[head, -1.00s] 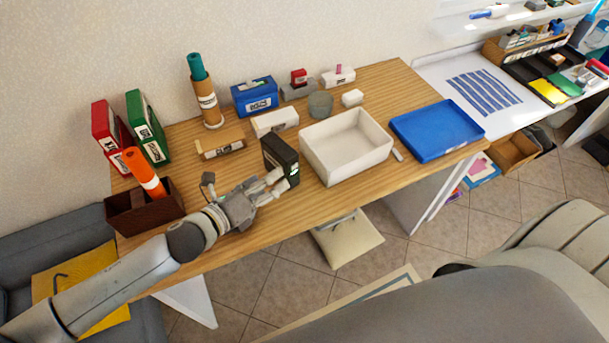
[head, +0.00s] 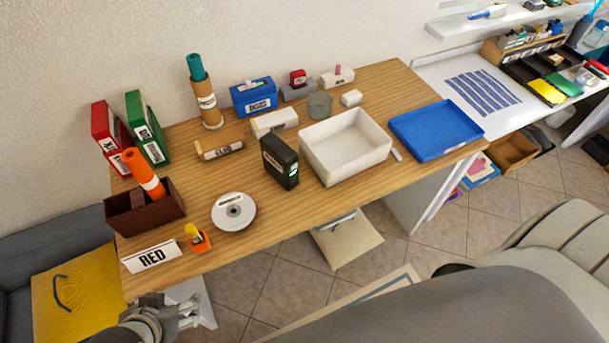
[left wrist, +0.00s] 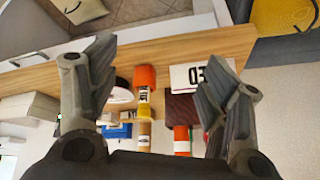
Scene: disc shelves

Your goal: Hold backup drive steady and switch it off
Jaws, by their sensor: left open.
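The backup drive appears to be the black upright box (head: 280,162) on the wooden desk, just left of the white bin. It stands upright with nothing touching it; I cannot make out its switch or whether it is on. My left gripper (head: 188,311) is low in the head view, off the desk's front edge, well to the lower left of the drive. In the left wrist view my left gripper (left wrist: 160,85) has its fingers wide apart with nothing held. The drive is not clear in the wrist view. My right gripper is not in view.
A white bin (head: 345,172) stands right of the drive, then a blue tray (head: 412,150). Bare wood lies before the drive.

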